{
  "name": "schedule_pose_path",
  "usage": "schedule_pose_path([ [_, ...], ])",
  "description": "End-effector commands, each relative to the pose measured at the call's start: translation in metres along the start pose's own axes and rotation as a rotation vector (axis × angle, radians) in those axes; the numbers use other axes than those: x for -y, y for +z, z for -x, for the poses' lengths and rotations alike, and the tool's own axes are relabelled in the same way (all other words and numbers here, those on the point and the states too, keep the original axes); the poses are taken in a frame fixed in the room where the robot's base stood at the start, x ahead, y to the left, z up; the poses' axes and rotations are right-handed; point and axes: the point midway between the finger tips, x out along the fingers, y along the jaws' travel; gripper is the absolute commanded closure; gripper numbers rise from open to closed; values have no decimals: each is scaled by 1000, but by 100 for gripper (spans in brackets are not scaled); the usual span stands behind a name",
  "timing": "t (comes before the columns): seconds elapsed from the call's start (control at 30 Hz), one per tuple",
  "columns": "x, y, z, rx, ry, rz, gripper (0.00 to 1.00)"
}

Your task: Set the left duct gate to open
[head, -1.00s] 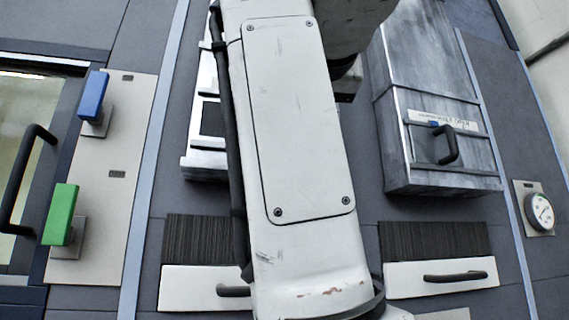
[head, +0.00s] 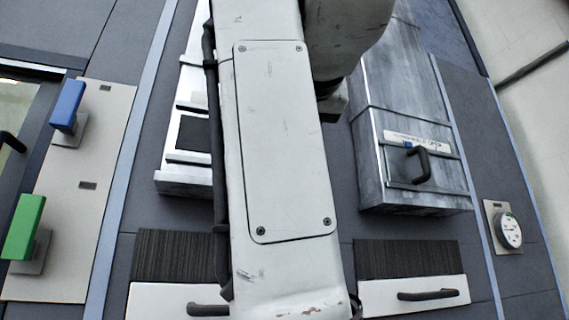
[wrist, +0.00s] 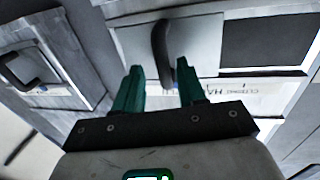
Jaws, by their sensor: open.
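The left duct (head: 183,180) is mostly behind my arm in the head view, so its gate handle is hidden there. In the wrist view its gate (wrist: 205,40) carries a dark bar handle (wrist: 161,45). My gripper (wrist: 162,82) has two teal fingers, open and apart. The handle's lower end shows between the fingertips in the picture; I cannot tell whether they touch it or how deep it sits. A pale label strip (wrist: 240,92) with upside-down lettering runs beside the gate.
The right duct (head: 405,110) has its own dark handle (head: 420,165). A round gauge (head: 508,232) is at far right. Blue (head: 68,104) and green (head: 22,226) levers stand at left. White drawers with dark handles (head: 428,295) lie below the ducts.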

Motion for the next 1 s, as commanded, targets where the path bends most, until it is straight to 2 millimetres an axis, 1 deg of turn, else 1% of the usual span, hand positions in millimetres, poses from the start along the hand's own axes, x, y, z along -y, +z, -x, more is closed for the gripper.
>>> schedule_pose_path([
  [0.17, 0, 3, 26, -6, -1, -1, 60],
  [0.4, 0, 2, 72, -5, -1, -1, 60],
  [0.5, -1, 2, 87, -4, 1, -1, 60],
  [0.6, -1, 1, 98, -4, 1, -1, 60],
  [0.73, -1, 1, 104, -3, 1, -1, 60],
  [1.0, -1, 0, 105, -2, 1, -1, 60],
])
